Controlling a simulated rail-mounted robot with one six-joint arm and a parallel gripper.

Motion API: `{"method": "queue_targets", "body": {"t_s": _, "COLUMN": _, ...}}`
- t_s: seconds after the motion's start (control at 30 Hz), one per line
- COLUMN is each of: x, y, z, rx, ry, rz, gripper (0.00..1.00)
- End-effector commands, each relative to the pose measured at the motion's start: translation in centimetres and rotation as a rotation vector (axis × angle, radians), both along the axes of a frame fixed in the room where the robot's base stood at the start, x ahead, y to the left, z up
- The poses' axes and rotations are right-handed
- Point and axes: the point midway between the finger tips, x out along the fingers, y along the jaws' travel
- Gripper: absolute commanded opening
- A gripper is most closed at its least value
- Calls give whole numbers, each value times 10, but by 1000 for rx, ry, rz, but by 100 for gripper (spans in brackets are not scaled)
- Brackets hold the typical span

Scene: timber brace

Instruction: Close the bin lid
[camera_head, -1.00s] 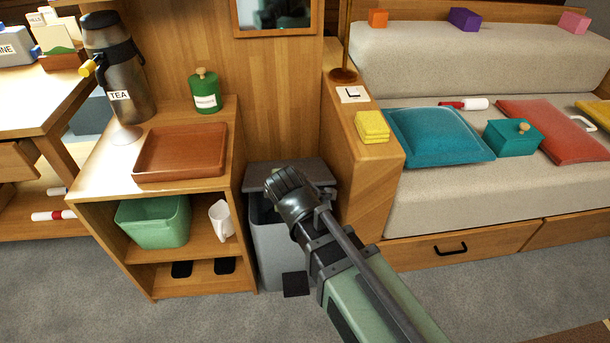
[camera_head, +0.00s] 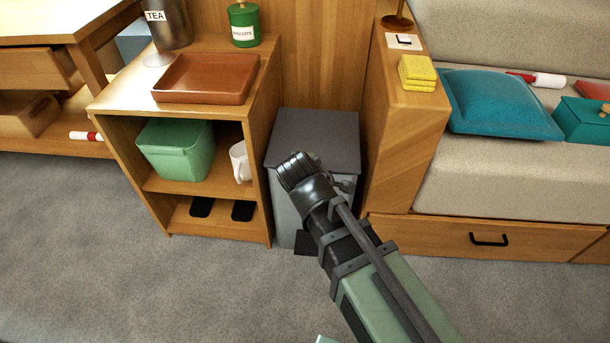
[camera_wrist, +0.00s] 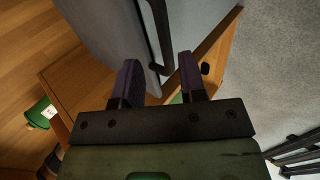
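The grey bin (camera_head: 285,213) stands on the floor between the wooden shelf unit and the bench end. Its dark grey lid (camera_head: 316,130) lies flat over the top and looks closed; my arm covers its front right part. My gripper (camera_wrist: 158,80) shows in the wrist view with its two dark fingers apart and nothing gripped between them. A grey panel, apparently the bin (camera_wrist: 105,35), fills the view beyond the fingers, with a dark bar ahead of the gap. Whether the fingers touch it cannot be told. In the head view my arm hides the fingers.
The shelf unit (camera_head: 222,110) stands close on the bin's left, with a brown tray (camera_head: 205,78), a green tub (camera_head: 176,150) and a white mug (camera_head: 240,160). The bench end (camera_head: 400,135) with yellow sponges (camera_head: 417,73) is close on the right. The carpet in front is clear.

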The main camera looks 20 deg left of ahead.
Motion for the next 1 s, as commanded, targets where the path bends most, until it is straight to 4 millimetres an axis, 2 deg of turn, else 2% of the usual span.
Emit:
{"method": "queue_targets", "body": {"t_s": 0.17, "x": -7, "y": -2, "z": 13, "rx": 1, "ry": 0, "rz": 1, "gripper": 38}}
{"method": "queue_targets", "body": {"t_s": 0.4, "x": -42, "y": -12, "z": 61, "rx": 0, "ry": 0, "rz": 2, "gripper": 38}}
{"method": "queue_targets", "body": {"t_s": 0.53, "x": -60, "y": -16, "z": 82, "rx": 0, "ry": 1, "rz": 1, "gripper": 38}}
{"method": "queue_targets", "body": {"t_s": 0.67, "x": -66, "y": -17, "z": 86, "rx": -3, "ry": 1, "rz": -1, "gripper": 38}}
{"method": "queue_targets", "body": {"t_s": 1.0, "x": -66, "y": -16, "z": 83, "rx": -2, "ry": 2, "rz": -1, "gripper": 38}}
